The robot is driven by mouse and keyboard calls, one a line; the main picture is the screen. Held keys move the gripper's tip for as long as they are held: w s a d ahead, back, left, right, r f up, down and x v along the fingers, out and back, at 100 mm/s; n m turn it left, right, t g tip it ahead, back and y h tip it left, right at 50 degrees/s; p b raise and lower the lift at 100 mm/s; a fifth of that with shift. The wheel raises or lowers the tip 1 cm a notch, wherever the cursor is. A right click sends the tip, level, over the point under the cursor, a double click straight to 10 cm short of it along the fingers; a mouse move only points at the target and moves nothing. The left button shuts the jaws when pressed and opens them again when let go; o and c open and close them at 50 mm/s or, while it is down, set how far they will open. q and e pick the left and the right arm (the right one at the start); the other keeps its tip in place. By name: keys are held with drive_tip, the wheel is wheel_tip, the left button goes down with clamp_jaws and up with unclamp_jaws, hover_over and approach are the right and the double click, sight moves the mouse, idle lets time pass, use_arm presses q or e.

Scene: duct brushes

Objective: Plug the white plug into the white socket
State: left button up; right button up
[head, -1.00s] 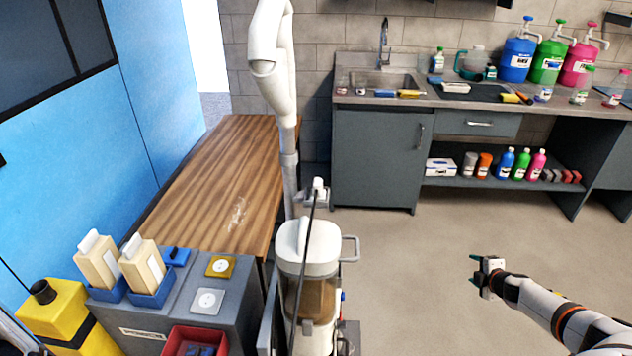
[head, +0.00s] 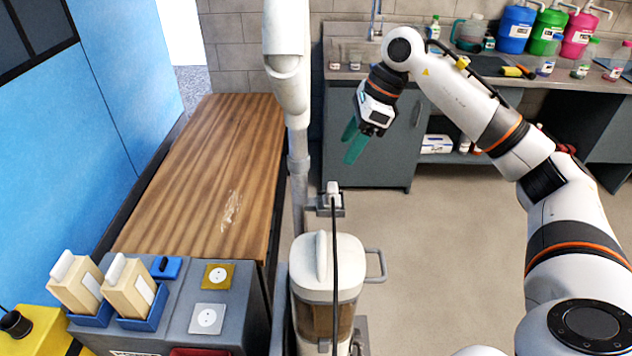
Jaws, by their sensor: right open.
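The white plug (head: 333,188) sits upright in a small grey holder on the vacuum's pole. A black cable runs down from it in front of the white canister. The white socket (head: 207,318) is a light square plate with a round face on top of the grey cabinet at the lower left. A yellow socket plate (head: 218,275) lies just behind it. My right gripper (head: 352,144) has its teal fingers apart and empty. In the picture it is above the plug and slightly to its right, not touching it. My left gripper is not in view.
The vacuum canister (head: 328,262) with a side handle stands right of the cabinet (head: 180,330). Two cream boxes in blue holders (head: 132,288) stand left of the sockets. A wooden bench (head: 205,170) lies behind. The floor at right is clear.

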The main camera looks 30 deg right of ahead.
sight(334, 186)
drive_tip(key=f, duration=0.1)
drive_tip(key=a+f+p, duration=0.1)
drive_tip(key=f, duration=0.1)
drive_tip(key=a+f, duration=0.1)
drive_tip(key=f, duration=0.1)
drive_tip(key=shift+s+f+p, duration=0.1)
drive_tip(key=shift+s+p, duration=0.2)
drive_tip(key=shift+p, duration=0.05)
drive_tip(key=shift+w+a+f, duration=0.1)
drive_tip(key=shift+f, duration=0.05)
drive_tip(key=shift+a+f+p, duration=0.2)
drive_tip(key=shift+f+p, duration=0.1)
drive_tip(key=shift+p, duration=0.05)
drive_tip(key=x, duration=0.1)
drive_tip(key=p+x, duration=0.1)
drive_tip(key=x, duration=0.1)
drive_tip(key=shift+s+a+f, duration=0.15)
drive_tip(key=shift+s+f, duration=0.15)
drive_tip(key=shift+w+a+f+p, duration=0.1)
drive_tip(key=shift+w+f+p, duration=0.05)
drive_tip(key=shift+f+p, duration=0.2)
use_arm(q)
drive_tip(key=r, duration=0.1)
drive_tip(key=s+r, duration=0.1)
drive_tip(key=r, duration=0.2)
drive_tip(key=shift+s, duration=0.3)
